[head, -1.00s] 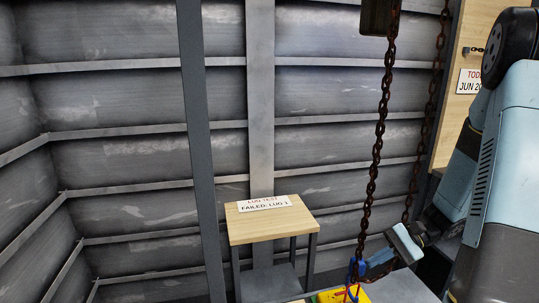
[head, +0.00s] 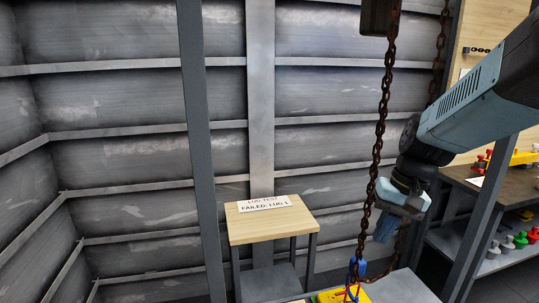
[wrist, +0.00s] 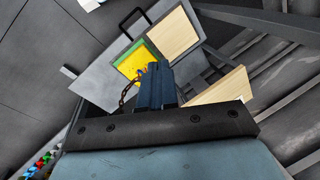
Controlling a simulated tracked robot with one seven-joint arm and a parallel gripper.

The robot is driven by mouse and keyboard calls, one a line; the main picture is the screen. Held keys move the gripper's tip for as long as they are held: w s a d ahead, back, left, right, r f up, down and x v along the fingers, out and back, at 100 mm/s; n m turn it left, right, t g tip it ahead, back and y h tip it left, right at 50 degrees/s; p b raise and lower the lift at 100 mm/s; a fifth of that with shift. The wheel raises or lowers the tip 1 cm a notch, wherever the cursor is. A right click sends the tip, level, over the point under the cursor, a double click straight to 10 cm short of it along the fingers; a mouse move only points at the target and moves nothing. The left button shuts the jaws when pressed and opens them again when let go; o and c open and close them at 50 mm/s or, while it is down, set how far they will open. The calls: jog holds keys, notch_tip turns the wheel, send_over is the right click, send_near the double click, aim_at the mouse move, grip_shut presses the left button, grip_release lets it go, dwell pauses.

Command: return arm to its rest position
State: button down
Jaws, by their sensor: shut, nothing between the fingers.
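My gripper (head: 384,236) hangs pointing down at the right of the head view, below my bent pale-blue arm. Its two blue fingers are pressed together with nothing between them. They also show shut in the wrist view (wrist: 156,70). In the head view the fingers appear close beside the rusty chain (head: 376,150); I cannot tell the gap in depth. The chain's lower end meets a blue hook-like part (head: 357,268) above a yellow object (head: 338,296), which is cut off by the bottom edge.
A small wooden-topped stand (head: 270,225) carries a sign (head: 264,203) reading "LUG TEST FAILED: LUG 1". A grey post (head: 200,150) stands to its left. At right is a bench (head: 460,178) with several coloured knobs on its lower shelf (head: 490,262). Ribbed metal walls close the back.

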jog(key=s+r+n+t+h, duration=0.2)
jog(key=s+r+t, duration=0.3)
jog(key=r, duration=0.4)
jog(key=shift+s+a+h, duration=0.15)
jog(key=shift+s+h, duration=0.1)
jog(key=shift+h, duration=0.15)
